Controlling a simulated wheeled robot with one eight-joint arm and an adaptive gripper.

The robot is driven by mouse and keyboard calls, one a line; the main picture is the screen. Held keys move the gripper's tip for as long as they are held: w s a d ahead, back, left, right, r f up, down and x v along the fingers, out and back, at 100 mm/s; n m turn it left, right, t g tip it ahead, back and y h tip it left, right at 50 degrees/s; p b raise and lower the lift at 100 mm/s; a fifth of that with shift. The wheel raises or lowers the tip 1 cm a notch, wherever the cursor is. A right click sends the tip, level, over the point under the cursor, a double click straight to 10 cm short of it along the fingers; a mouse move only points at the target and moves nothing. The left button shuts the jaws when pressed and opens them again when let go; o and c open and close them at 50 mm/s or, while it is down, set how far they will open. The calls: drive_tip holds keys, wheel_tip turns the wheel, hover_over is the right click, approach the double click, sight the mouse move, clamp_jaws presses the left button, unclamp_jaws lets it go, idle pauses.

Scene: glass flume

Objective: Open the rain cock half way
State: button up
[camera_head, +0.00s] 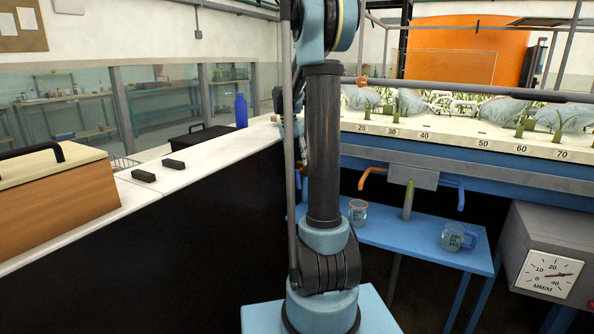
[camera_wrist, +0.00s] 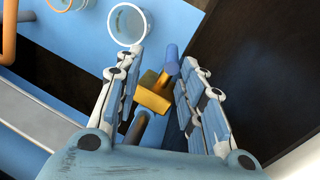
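A small cock with a brass-yellow body (camera_wrist: 153,95) and a blue cylindrical handle (camera_wrist: 171,59) shows in the wrist view; I take it to be the rain cock. My gripper (camera_wrist: 162,62) is open, with one finger on each side of the cock. Gaps show between the fingers and the handle, so it is not gripped. A dark pipe (camera_wrist: 138,127) runs from the brass body toward my palm. I cannot make out this cock in the head view, where my arm blocks the middle. A white dial (camera_head: 553,274) marked MM/M has its needle pointing right.
A blue shelf (camera_head: 400,236) holds an orange-rimmed glass (camera_head: 358,210) and a jug (camera_head: 457,237). An orange pipe (camera_head: 373,174) and a blue pipe (camera_head: 454,185) sit above it. A white counter (camera_head: 205,160) runs along the left.

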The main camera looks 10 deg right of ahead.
drive_tip(key=shift+r, duration=0.45)
